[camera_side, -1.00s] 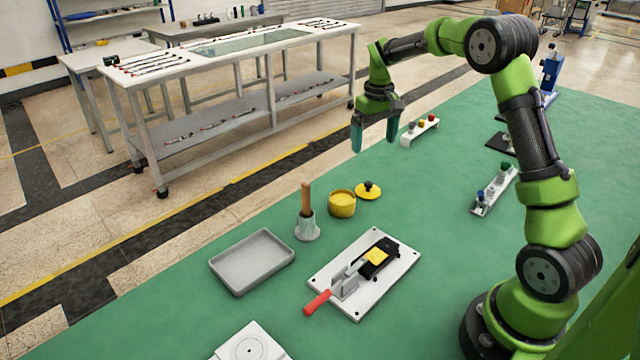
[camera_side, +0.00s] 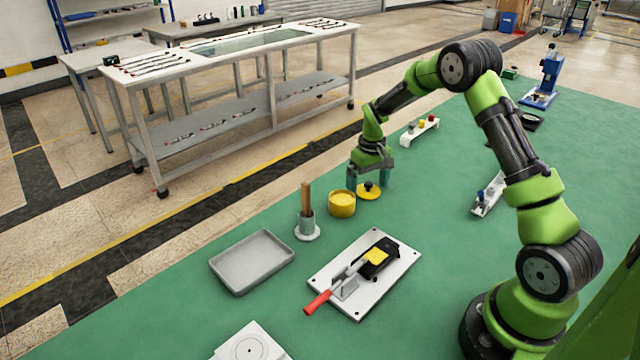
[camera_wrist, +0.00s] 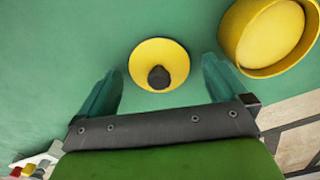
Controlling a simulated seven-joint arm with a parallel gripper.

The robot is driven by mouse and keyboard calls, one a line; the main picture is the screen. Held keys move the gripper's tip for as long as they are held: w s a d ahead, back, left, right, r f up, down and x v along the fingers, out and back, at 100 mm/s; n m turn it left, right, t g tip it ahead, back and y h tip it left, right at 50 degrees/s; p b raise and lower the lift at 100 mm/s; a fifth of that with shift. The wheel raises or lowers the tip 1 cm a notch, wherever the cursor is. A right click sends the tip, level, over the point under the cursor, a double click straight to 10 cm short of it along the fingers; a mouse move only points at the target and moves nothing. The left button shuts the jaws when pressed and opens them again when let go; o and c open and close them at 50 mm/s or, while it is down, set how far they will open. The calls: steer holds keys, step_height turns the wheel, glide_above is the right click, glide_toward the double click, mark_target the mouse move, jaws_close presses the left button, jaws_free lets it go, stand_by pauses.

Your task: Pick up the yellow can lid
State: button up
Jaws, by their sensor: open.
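The yellow can lid (camera_side: 369,193) lies flat on the green table with its black knob upward. It also shows in the wrist view (camera_wrist: 146,70), where the knob points toward my gripper. My gripper (camera_side: 369,178) is open just above the lid, with a teal finger on either side of it. In the wrist view my gripper (camera_wrist: 160,75) has the lid between its fingertips, slightly ahead of them, with a gap on both sides. Nothing is held. The yellow can (camera_side: 342,205) stands beside the lid, and its round top shows in the wrist view (camera_wrist: 268,35).
A holder with a wooden-handled tool (camera_side: 307,222) stands left of the can. A grey tray (camera_side: 252,263) and a white plate with a red-handled clamp (camera_side: 330,285) are nearer. A small rack with colored knobs (camera_side: 419,131) is behind. Green table around the lid's right is clear.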

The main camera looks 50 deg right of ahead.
steer(key=c, duration=1.1)
steer(key=shift+o, duration=0.2)
